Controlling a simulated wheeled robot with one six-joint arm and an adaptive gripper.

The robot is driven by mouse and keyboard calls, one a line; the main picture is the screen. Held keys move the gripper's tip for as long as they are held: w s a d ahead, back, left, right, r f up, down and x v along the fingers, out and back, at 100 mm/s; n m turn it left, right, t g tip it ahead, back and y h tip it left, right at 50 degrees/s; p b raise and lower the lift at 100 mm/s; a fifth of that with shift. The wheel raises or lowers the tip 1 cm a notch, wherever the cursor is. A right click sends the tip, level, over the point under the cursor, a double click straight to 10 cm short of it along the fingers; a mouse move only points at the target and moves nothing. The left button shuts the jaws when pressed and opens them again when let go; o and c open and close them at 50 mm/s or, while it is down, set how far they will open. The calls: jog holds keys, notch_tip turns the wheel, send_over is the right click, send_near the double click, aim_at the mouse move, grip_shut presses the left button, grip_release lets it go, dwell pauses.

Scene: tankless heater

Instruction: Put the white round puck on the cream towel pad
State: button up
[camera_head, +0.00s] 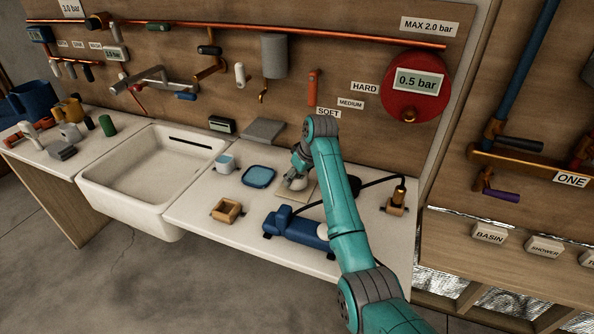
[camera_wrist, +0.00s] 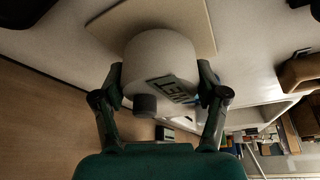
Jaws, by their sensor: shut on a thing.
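The white round puck (camera_head: 295,183) is at the cream towel pad (camera_head: 309,191) on the white counter, below the end of my teal arm. In the wrist view the puck (camera_wrist: 158,55) sits between the two dark fingers of my gripper (camera_wrist: 160,80), which is shut on its sides. A printed label and a small dark knob show on the puck. The pad (camera_wrist: 198,14) shows behind the puck in the wrist view. I cannot tell whether the puck touches the pad or is just above it. In the head view my gripper (camera_head: 299,162) partly hides both.
A wooden box (camera_head: 227,210) and a blue pump (camera_head: 295,228) are nearer the front. A grey block (camera_head: 263,131) lies behind. The white sink (camera_head: 150,175) is further left.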

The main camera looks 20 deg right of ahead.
jog(key=shift+f, duration=0.35)
jog(key=shift+f, duration=0.45)
dwell(0.5)
jog(key=o, duration=1.4)
jog(key=v, duration=1.2)
